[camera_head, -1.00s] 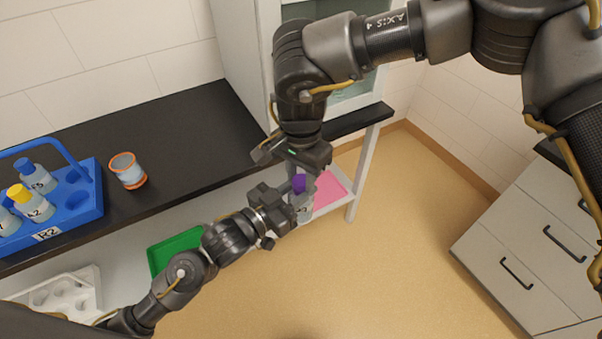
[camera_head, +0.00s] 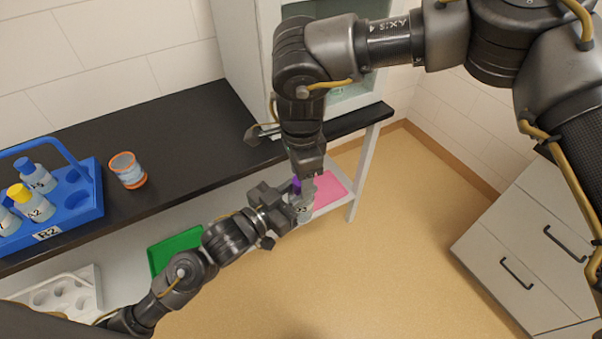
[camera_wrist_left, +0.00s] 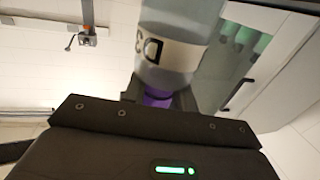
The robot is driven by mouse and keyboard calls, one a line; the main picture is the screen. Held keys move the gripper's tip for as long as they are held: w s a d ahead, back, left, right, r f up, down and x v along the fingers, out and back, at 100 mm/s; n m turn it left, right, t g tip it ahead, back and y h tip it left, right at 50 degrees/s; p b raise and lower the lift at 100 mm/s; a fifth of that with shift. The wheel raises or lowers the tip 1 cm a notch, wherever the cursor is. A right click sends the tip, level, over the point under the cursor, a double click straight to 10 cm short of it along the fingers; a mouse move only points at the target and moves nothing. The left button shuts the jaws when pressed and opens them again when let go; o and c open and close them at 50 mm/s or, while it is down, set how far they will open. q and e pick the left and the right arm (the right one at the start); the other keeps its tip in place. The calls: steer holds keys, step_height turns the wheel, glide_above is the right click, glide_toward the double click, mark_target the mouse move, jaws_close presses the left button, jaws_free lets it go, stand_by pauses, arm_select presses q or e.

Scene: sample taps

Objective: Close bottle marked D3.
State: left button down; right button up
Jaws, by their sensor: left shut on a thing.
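The bottle marked D3 (camera_head: 305,212) is upright in the head view, largely hidden by both grippers. Its purple cap (camera_head: 296,184) shows at its top. My left gripper (camera_head: 288,203) is shut on the bottle from the left, clear of the floor. My right gripper (camera_head: 306,183) comes down from above, seen edge-on beside the cap; its finger gap is hidden. In the left wrist view the bottle (camera_wrist_left: 175,45) appears inverted with its D3 label, and the purple cap (camera_wrist_left: 158,98) is partly hidden behind a dark gripper body.
A blue rack (camera_head: 85,205) marked R2 with several bottles stands on the black counter (camera_head: 190,130), beside an orange-rimmed cup (camera_head: 127,171). Below are a green mat (camera_head: 165,252), a pink mat (camera_head: 330,190) and a white rack (camera_head: 90,300). Grey drawers (camera_head: 525,250) stand at right; the floor between is free.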

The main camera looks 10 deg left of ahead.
steer(key=shift+r, duration=0.1)
steer(key=shift+r, duration=2.2)
